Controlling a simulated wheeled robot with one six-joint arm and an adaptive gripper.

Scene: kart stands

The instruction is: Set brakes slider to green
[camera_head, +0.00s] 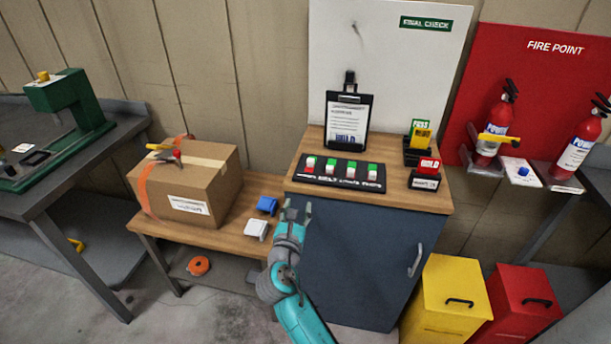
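A black slider panel (338,182) lies on the wooden top of the blue cabinet. It carries a row of several small sliders with green, red and white parts. The lettering along its front edge is too small to read surely, so I cannot tell which one is brakes. The rightmost slider (372,172) shows green at its far end; the exact knob positions are too small to tell. My gripper (297,207) is in front of the cabinet's left front edge, left of and nearer than the panel. Its two fingertips are apart with nothing between them.
A clipboard (348,118) stands behind the panel. Green PASS (420,135) and red HOLD (427,170) card holders stand at its right. A cardboard box (190,185), a blue block (267,204) and a white block (257,229) sit on the low bench at left.

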